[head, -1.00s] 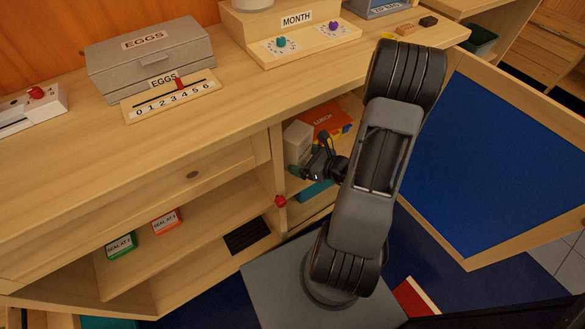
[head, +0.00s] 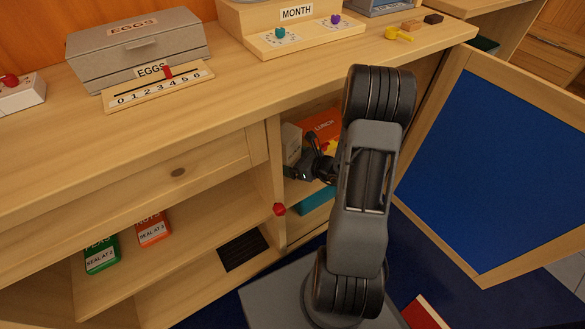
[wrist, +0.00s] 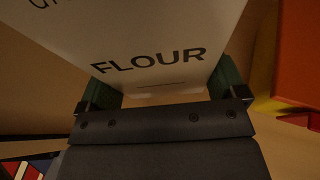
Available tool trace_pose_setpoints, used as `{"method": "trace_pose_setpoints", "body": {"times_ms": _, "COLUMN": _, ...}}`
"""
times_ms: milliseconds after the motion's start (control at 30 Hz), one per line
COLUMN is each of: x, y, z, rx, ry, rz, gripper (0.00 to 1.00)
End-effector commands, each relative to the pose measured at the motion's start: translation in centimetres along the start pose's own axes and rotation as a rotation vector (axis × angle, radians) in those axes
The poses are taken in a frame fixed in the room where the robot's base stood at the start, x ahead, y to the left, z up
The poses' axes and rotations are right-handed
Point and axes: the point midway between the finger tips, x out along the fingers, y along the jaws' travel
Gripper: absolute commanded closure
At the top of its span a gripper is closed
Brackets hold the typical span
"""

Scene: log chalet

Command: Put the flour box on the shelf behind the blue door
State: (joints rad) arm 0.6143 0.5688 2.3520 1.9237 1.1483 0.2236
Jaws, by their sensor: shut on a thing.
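The flour box (head: 290,143) is pale, with FLOUR printed on its face. It stands in the upper compartment of the cabinet, beside the orange LUNCH box (head: 322,128). My gripper (head: 303,172) reaches into that compartment and is shut on the flour box. The wrist view shows the flour box (wrist: 150,35) close up between the green finger pads of my gripper (wrist: 165,85). The blue door (head: 490,165) stands wide open on the right. I cannot tell whether the box's base touches the shelf.
The orange box (wrist: 298,60) is right of the flour box in the wrist view, with a gap between. A teal thing (head: 318,200) lies lower in the cabinet. A red knob (head: 279,209) is on the left cabinet post. The countertop (head: 215,110) runs above.

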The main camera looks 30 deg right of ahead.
Motion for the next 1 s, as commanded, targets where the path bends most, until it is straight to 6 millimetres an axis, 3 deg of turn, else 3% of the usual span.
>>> {"method": "trace_pose_setpoints", "body": {"times_ms": 300, "x": 1.8, "y": -0.4, "z": -3.4, "rx": 0.0, "ry": -0.001, "rz": 0.0, "gripper": 0.59}}
{"method": "trace_pose_setpoints", "body": {"times_ms": 733, "x": 1.9, "y": -0.4, "z": -3.7, "rx": -0.001, "ry": -0.002, "rz": -0.001, "gripper": 0.59}}
{"method": "trace_pose_setpoints", "body": {"times_ms": 767, "x": 1.9, "y": -0.4, "z": -3.8, "rx": 0.0, "ry": 0.0, "rz": 0.0, "gripper": 0.09}}
{"method": "trace_pose_setpoints", "body": {"times_ms": 867, "x": 1.8, "y": -0.4, "z": -3.7, "rx": 0.0, "ry": 0.0, "rz": 0.0, "gripper": 0.0}}
{"method": "trace_pose_setpoints", "body": {"times_ms": 1000, "x": 1.8, "y": -0.4, "z": -3.7, "rx": 0.0, "ry": 0.0, "rz": 0.0, "gripper": 0.0}}
